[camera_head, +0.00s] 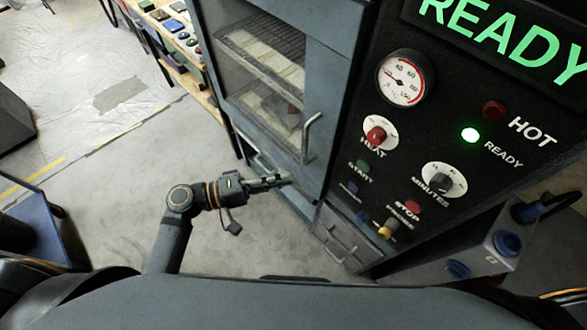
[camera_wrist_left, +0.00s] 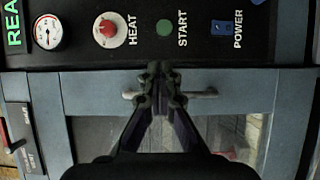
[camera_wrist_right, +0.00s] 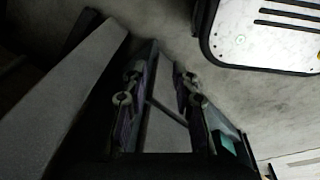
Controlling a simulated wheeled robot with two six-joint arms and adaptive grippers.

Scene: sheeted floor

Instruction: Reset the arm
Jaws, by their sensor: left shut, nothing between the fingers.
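My left arm reaches in from the left in the head view. Its gripper (camera_head: 274,181) points right, in front of the lower part of the oven cabinet (camera_head: 340,75). In the left wrist view the left fingertips (camera_wrist_left: 160,80) are together and empty, in front of the door handle (camera_wrist_left: 190,95); contact cannot be told. The handle also shows in the head view (camera_head: 306,138). The glass door looks shut. My right gripper (camera_wrist_right: 160,78) shows only in its own wrist view, with fingers apart and nothing seen between them.
The control panel holds a dial gauge (camera_head: 405,78), a red heat knob (camera_head: 376,134), a minutes knob (camera_head: 444,181) and a lit green ready lamp (camera_head: 470,135). A shelf of small items (camera_head: 172,25) stands at the back left. Bare floor (camera_head: 110,185) lies to the left.

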